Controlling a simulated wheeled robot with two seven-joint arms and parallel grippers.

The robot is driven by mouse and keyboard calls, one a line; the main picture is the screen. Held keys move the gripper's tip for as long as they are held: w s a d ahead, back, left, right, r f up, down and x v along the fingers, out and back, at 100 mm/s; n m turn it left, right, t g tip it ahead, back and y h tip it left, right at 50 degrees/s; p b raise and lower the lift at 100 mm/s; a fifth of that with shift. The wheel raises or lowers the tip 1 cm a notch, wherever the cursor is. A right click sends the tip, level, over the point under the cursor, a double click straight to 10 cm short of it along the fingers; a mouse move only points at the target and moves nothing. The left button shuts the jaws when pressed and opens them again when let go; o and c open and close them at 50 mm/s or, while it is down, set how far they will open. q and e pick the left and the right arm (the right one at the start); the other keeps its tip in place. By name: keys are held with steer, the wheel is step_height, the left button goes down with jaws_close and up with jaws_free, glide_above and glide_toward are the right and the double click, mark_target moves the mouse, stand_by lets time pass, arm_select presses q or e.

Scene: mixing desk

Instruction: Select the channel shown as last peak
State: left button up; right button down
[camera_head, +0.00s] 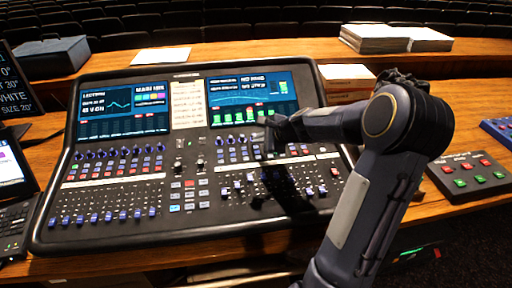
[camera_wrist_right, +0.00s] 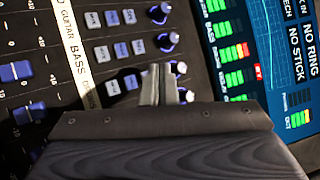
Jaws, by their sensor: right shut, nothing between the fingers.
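The mixing console (camera_head: 50,225) fills the middle of the head view. Its right screen (camera_head: 262,90) shows a blue curve and green level meters; the same screen in the wrist view (camera_wrist_right: 262,20) has one meter topped with red and a small red label. I cannot read which channel is given as last peak. Channel buttons (camera_wrist_right: 122,50) stand in rows between a name strip (camera_wrist_right: 72,45), reading GUITAR and BASS, and blue knobs (camera_wrist_right: 168,41). My right gripper (camera_head: 270,134) is shut and empty over the right channel section; its fingertips (camera_wrist_right: 159,72) hide some controls. Contact is unclear.
The left screen (camera_head: 122,108) and a paper note (camera_head: 187,104) are on the console. A box of red and green buttons (camera_head: 472,173) stands to the right, with papers (camera_head: 375,38) behind. A tablet (camera_head: 12,165) and keypad (camera_head: 12,228) lie left.

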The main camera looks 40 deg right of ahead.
mark_target(260, 152)
steer(key=shift+f+b, duration=0.4)
steer(key=shift+b, duration=0.05)
steer(key=shift+w+f+b, duration=0.1)
steer(key=shift+f+b, duration=0.25)
stand_by(0.7)
steer(key=shift+r, duration=0.1)
steer(key=shift+r+p, duration=0.6)
steer(key=shift+r, duration=0.05)
steer(key=shift+r, duration=0.1)
steer(key=r+p, duration=0.4)
steer(key=r, duration=0.1)
steer(key=shift+s+a, duration=0.1)
steer(key=shift+s, duration=0.2)
steer(key=shift+f, duration=0.1)
